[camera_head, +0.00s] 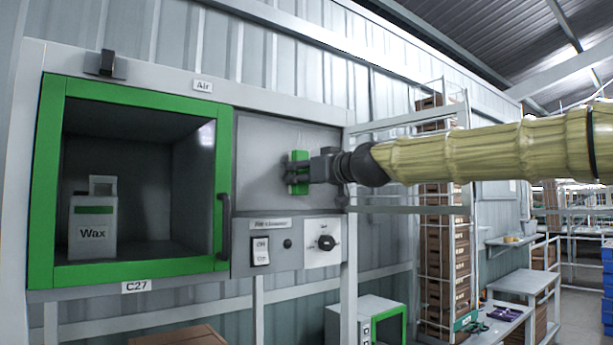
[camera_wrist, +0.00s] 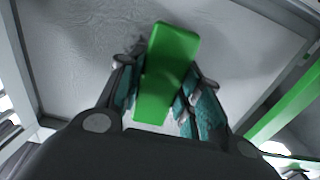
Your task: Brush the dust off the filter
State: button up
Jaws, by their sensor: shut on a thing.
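My gripper (camera_head: 298,178) is shut on a green block-like thing (camera_head: 300,157), likely the brush's back or handle. In the wrist view the green brush (camera_wrist: 170,50) sits between my two teal-padded fingers. No bristles show. Behind it is a flat grey panel (camera_head: 260,150), which I take to be the filter face; it shows pale and mottled in the wrist view (camera_wrist: 75,45). The brush is at or close to this panel, towards its right side; I cannot tell whether it touches.
Left of the panel is a green-framed cabinet (camera_head: 45,180) with a Wax container (camera_head: 92,233) inside and a dark handle (camera_head: 225,212). Below the panel are a switch (camera_head: 260,251) and a dial (camera_head: 326,243). A crate rack (camera_head: 462,250) stands to the right.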

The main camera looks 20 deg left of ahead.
aim_at(280, 161)
jog(key=shift+s+a+b, duration=0.5)
jog(key=shift+s+a, duration=0.65)
jog(key=shift+s, duration=0.3)
jog(key=shift+r+p, duration=0.5)
jog(key=shift+r, duration=0.3)
jog(key=shift+w+d, duration=0.1)
jog(key=w+d+p, duration=0.1)
jog(key=w+d, duration=0.3)
jog(key=w, duration=0.2)
jog(key=shift+d, duration=0.3)
jog(key=shift+s+a+r+b, duration=0.25)
jog(key=shift+s+a, duration=0.55)
jog(key=shift+s, duration=0.25)
jog(key=shift+s+a+r+b, duration=0.25)
jog(key=shift+s+a, duration=0.55)
jog(key=shift+s, duration=0.2)
jog(key=shift+s+a+r+b, duration=0.25)
jog(key=shift+s+a, duration=0.55)
jog(key=shift+s, duration=0.25)
